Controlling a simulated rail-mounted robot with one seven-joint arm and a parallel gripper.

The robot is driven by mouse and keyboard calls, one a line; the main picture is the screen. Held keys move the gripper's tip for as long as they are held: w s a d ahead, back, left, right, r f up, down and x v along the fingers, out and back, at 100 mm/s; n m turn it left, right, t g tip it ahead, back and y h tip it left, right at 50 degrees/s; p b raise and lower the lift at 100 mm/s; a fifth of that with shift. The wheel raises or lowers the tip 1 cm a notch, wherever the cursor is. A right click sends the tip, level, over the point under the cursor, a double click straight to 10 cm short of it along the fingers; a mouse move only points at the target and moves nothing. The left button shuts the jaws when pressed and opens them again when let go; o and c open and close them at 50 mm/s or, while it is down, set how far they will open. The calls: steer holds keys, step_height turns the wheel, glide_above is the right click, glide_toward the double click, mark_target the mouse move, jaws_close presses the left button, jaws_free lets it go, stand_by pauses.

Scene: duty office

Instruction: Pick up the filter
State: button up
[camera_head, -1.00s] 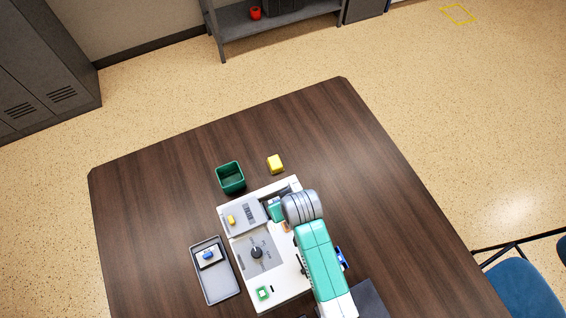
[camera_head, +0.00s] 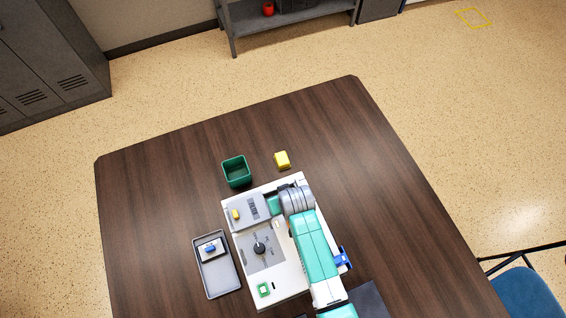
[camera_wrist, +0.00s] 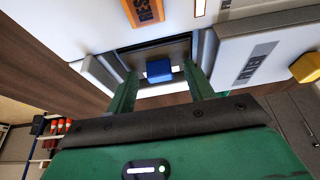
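In the wrist view, a blue block-like handle (camera_wrist: 159,71) sits in a dark recess of the white machine (camera_wrist: 75,30), with pale edges beside it; it looks like the grip of a filter. My gripper (camera_wrist: 163,88) points at it, its green fingers apart on either side of the handle and not visibly touching it. In the head view, my gripper (camera_head: 275,204) is mostly hidden by my wrist at the machine's upper right. A similar white piece with a blue knob (camera_head: 210,248) lies in the grey tray (camera_head: 223,283) left of the machine (camera_head: 290,283).
The machine has a grey lid (camera_head: 247,210), a black dial (camera_head: 259,248) and a green-framed button (camera_head: 264,289). The table (camera_head: 160,190) is clear at left and right.

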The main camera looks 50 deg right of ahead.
jaws_close()
steer(key=shift+r, duration=0.2)
step_height(320, 180, up, 4)
steer(key=shift+f+p, duration=0.25)
steer(key=shift+p, duration=0.05)
steer(key=s+a, duration=0.2)
steer(key=s, duration=0.2)
steer(key=s+a, duration=0.3)
steer(key=s, duration=0.2)
steer(key=s+a+r, duration=0.1)
steer(key=s+a, duration=0.2)
steer(key=s, duration=0.1)
steer(key=shift+s+p, duration=0.4)
